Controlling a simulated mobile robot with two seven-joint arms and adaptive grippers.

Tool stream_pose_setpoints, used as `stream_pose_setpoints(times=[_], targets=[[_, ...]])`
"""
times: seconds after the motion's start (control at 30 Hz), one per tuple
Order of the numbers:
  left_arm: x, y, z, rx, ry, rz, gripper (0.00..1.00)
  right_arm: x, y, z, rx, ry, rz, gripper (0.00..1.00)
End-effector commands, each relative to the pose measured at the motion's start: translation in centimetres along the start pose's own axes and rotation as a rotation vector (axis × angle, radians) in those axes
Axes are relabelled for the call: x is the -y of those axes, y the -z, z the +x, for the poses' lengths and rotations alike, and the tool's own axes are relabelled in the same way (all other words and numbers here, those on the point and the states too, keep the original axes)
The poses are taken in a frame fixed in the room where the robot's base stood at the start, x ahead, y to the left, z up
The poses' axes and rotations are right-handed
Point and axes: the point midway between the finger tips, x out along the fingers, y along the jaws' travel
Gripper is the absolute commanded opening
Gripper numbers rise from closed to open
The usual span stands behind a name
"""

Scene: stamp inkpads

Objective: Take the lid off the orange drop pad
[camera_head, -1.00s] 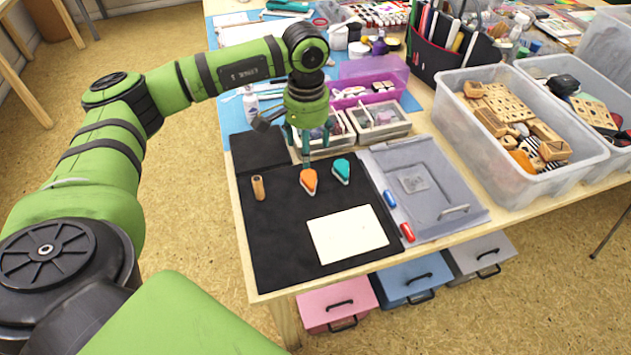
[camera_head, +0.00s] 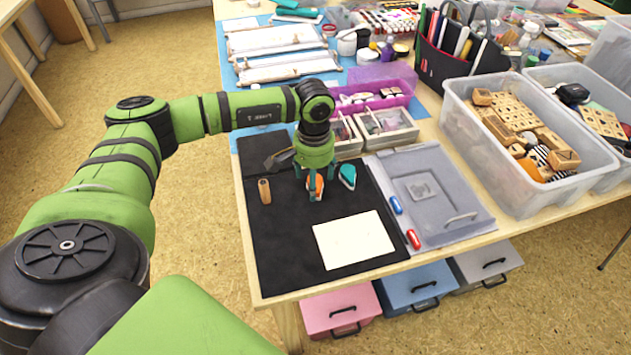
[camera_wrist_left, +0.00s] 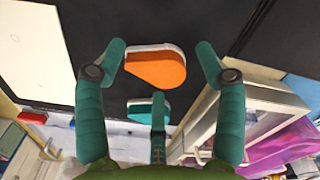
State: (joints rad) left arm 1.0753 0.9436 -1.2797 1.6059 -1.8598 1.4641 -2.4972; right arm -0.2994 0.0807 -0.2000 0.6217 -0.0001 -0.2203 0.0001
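The orange drop pad (camera_head: 315,186) lies on the black mat (camera_head: 279,247), with its orange lid on a white base. My left gripper (camera_head: 315,192) points down over it, with its fingers on either side of it in the head view. In the left wrist view the orange drop pad (camera_wrist_left: 157,67) shows between the spread fingers of my left gripper (camera_wrist_left: 160,60), with gaps beside it. The teal drop pad (camera_head: 347,175) lies just to its right, and in the wrist view (camera_wrist_left: 146,106) it is partly hidden by a finger. My right gripper is not in view.
A wooden stamp (camera_head: 264,190) stands left of the gripper, and a cream sheet (camera_head: 353,240) lies in front. A grey tray (camera_head: 455,205) with blue and red markers lies to the right. Small divided boxes (camera_head: 387,130) stand behind.

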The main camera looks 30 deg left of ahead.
Motion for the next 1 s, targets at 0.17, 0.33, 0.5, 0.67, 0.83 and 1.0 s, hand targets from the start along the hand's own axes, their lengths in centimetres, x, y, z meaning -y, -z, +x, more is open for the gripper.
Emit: stream_pose_setpoints(times=[0.17,0.33,0.5,0.67,0.83,1.0], targets=[[0.0,0.0,0.0,0.0,0.0,0.0,0.36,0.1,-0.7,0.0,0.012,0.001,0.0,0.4],[0.0,0.0,0.0,0.0,0.0,0.0,0.31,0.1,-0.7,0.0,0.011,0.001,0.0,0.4],[0.0,0.0,0.0,0.0,0.0,0.0,0.31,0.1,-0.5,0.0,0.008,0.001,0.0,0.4],[0.0,0.1,-0.3,-0.002,-0.001,0.0,0.31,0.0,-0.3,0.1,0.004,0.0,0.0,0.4],[-0.1,0.1,-1.7,-0.004,-0.002,0.001,0.31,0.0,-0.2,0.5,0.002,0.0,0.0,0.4],[-0.1,0.2,-4.3,-0.005,-0.002,0.0,0.31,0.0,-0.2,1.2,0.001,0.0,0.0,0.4]])
